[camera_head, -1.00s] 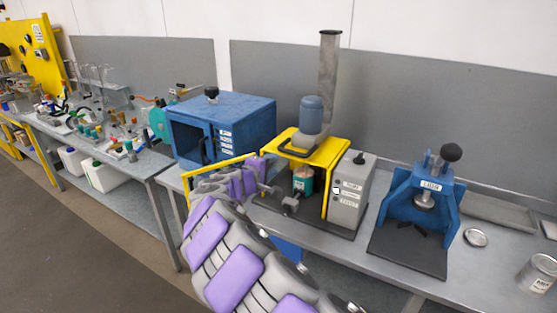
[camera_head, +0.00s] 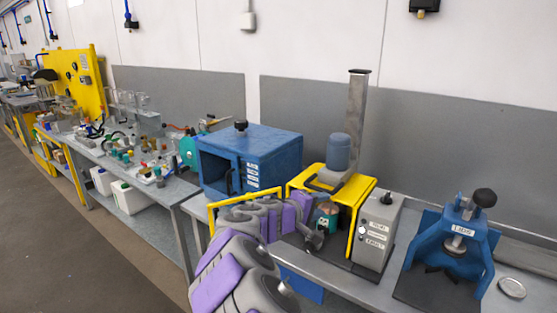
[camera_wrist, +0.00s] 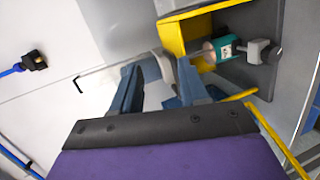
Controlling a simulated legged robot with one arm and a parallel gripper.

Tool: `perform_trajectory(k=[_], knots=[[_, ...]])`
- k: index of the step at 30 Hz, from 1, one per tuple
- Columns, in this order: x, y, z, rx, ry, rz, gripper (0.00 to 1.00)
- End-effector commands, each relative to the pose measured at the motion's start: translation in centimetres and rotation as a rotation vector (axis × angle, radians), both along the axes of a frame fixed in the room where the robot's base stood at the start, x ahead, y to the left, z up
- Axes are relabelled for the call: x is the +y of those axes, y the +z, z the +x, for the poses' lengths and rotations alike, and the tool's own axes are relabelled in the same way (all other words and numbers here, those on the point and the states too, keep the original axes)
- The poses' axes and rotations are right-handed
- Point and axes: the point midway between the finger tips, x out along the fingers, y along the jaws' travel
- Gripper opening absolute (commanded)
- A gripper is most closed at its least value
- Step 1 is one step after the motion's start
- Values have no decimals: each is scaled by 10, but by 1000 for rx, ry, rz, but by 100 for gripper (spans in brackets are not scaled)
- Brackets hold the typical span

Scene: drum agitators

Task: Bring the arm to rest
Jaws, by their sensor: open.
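My purple-and-grey arm rises from the bottom of the head view and ends in front of the blue box and the yellow machine. My gripper's fingers are hard to make out there. In the wrist view my gripper (camera_wrist: 158,75) is open, with two blue-grey fingers apart and no object visibly held between them. The yellow-framed drum agitator (camera_head: 363,205) stands on the bench and also shows in the wrist view (camera_wrist: 172,38). A teal-labelled can (camera_head: 326,217) sits under its frame, partly hidden by my arm; it shows in the wrist view (camera_wrist: 224,48), right of the fingers.
A blue box (camera_head: 270,150) stands left of the agitator, and a grey control box (camera_head: 378,232) right of it. A blue press (camera_head: 455,245) and a round metal lid (camera_head: 512,287) are further right. A cluttered bench (camera_head: 178,192) runs left. The floor at left is clear.

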Motion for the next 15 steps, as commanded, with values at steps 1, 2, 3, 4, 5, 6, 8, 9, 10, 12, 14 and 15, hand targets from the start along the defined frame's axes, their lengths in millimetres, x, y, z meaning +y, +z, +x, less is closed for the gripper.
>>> perform_trajectory(k=[1, 2, 3, 4, 5, 6, 8, 9, 10, 12, 14, 15], knots=[[-30, 12, -21, -3, -76, 37, 44], [-46, 15, -34, 1, -120, 61, 44], [-66, 20, -53, 4, -178, 98, 44], [-80, 22, -68, 10, -221, 127, 44], [-94, 22, -84, 19, -265, 155, 44], [-108, 22, -104, 27, -318, 197, 44], [-127, 18, -136, 46, -390, 264, 44], [-136, 14, -157, 60, -435, 309, 44], [-141, 12, -172, 70, -465, 346, 44], [-150, 0, -210, 106, -538, 431, 44], [-152, -9, -241, 137, -586, 507, 44], [-151, -18, -261, 163, -616, 560, 44]])
